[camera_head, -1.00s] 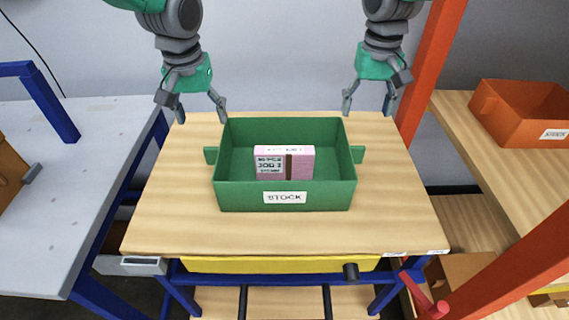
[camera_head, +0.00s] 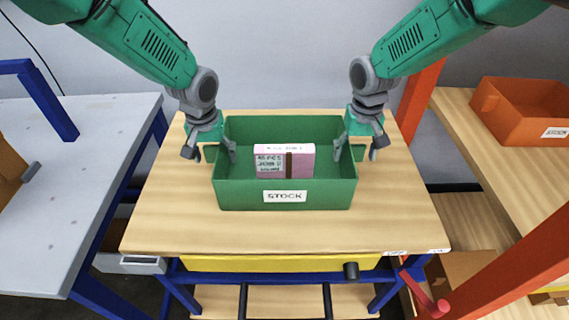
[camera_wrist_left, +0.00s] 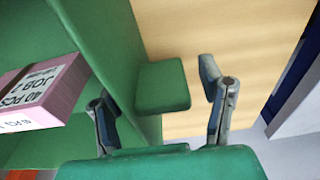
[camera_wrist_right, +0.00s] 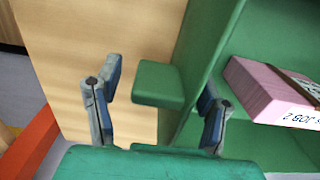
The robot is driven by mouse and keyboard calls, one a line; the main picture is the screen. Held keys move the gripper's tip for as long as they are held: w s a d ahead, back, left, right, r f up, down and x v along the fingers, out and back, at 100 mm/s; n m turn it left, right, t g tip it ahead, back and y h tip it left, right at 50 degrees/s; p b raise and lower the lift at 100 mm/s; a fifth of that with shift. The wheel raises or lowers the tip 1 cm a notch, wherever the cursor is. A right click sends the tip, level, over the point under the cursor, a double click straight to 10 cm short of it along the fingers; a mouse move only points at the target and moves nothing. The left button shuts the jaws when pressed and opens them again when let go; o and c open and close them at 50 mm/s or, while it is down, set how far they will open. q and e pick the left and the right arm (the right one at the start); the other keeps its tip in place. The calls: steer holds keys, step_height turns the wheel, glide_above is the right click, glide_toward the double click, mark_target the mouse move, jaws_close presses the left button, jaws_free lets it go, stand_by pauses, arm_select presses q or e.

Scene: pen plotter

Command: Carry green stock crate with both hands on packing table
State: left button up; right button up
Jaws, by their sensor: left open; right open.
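The green stock crate (camera_head: 240,196) stands on the wooden packing table (camera_head: 190,232), with a pink box (camera_head: 300,165) inside it. My left gripper (camera_head: 209,156) is open at the crate's left side; in the left wrist view its fingers (camera_wrist_left: 160,100) are on either side of the green side handle (camera_wrist_left: 162,86), one inside the crate. My right gripper (camera_head: 356,153) is open at the right side; in the right wrist view its fingers (camera_wrist_right: 158,100) likewise straddle the other handle (camera_wrist_right: 158,84). Whether any finger touches the crate I cannot tell.
A grey table (camera_head: 75,150) stands at the left. An orange crate (camera_head: 520,112) sits on a wooden shelf at the right, beside an orange upright post (camera_head: 490,250). The front of the packing table is clear, with a yellow drawer (camera_head: 270,265) below.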

mark_target(357, 144)
arm_select(q)
jaws_close()
arm_select(e)
jaws_close()
arm_select(q)
steer(key=shift+r, duration=0.1)
arm_select(e)
steer(key=shift+r, duration=0.1)
